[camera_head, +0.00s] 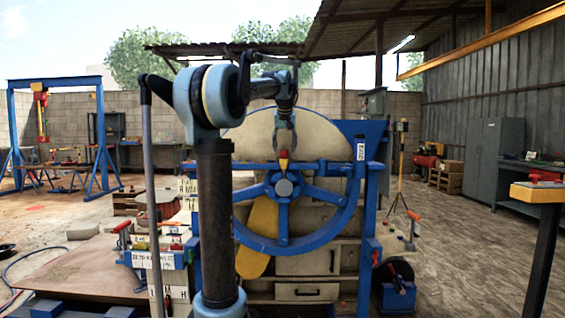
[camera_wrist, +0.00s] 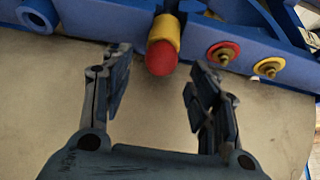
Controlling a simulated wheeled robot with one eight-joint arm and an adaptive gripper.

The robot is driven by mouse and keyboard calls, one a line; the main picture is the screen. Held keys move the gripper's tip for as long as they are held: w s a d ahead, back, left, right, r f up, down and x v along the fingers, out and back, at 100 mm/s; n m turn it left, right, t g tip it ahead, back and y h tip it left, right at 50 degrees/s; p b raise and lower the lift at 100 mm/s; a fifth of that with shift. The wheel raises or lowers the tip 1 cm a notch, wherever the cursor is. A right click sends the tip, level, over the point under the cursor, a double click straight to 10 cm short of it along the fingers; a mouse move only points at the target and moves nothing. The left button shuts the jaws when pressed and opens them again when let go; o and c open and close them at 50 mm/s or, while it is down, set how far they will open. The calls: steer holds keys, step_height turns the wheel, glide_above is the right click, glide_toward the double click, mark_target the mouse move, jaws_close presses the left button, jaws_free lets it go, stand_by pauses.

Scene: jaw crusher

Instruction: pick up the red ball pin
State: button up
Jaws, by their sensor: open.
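The red ball pin shows in the wrist view as a red ball (camera_wrist: 161,58) on a yellow shaft, set against a blue bar at the top centre. In the head view the pin (camera_head: 283,157) is a small red and yellow shape just above the hub of the blue wheel. My gripper (camera_wrist: 160,72) is open and empty in the wrist view. Its two fingers stand to the left and right of the red ball, apart from it. In the head view my gripper (camera_head: 285,141) points down just above the pin.
Beside the pin, a red ring (camera_wrist: 223,53) and a yellow ring (camera_wrist: 269,67) with bolts sit on the blue frame. The large blue spoked wheel (camera_head: 285,243) and the pale machine body lie below and behind my gripper.

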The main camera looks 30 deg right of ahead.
steer(key=shift+x, duration=1.7)
steer(key=shift+a, duration=0.1)
steer(key=c, duration=1.2)
steer(key=shift+c, duration=0.2)
